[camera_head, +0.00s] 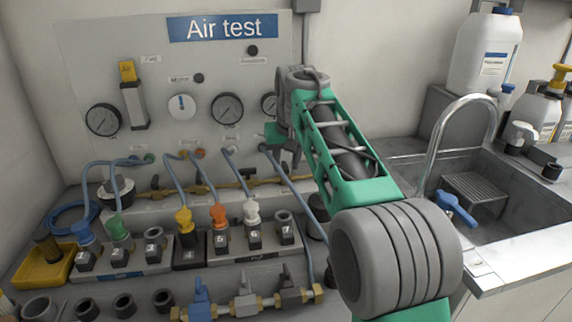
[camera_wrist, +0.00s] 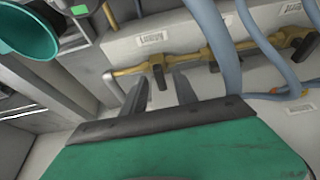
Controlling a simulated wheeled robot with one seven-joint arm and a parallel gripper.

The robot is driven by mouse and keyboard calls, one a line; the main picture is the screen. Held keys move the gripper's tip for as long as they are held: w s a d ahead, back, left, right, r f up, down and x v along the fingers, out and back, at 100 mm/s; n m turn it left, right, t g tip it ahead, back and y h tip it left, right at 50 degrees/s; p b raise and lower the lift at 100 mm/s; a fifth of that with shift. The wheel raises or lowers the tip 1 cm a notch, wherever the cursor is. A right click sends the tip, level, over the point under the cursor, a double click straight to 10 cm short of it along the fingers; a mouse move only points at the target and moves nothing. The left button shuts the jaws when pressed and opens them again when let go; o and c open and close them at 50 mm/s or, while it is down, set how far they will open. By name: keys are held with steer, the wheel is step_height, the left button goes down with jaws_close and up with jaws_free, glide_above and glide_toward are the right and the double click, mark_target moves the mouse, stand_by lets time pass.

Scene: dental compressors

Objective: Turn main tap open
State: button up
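A brass pipe runs along the base of the wall panel, with small dark tap handles on it, including one at the left (camera_head: 155,182) and one near the middle (camera_head: 247,173). I cannot read which is the main tap. In the wrist view, one dark tap handle (camera_wrist: 158,76) on the brass pipe (camera_wrist: 190,60) lies just beyond and between my fingertips. My gripper (camera_wrist: 161,86) is open there, its two dark fingers apart with nothing held. In the head view my gripper (camera_head: 285,147) is partly hidden by my arm, in front of the panel.
Blue hoses (camera_head: 203,175) cross in front of the pipe. Coloured connectors stand in a numbered block (camera_head: 125,263) below. A lower manifold (camera_head: 245,303) has blue, white and dark handles. A sink with a curved faucet (camera_head: 437,140) is at the right.

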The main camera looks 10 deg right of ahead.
jaws_close()
stand_by(0.3)
stand_by(0.3)
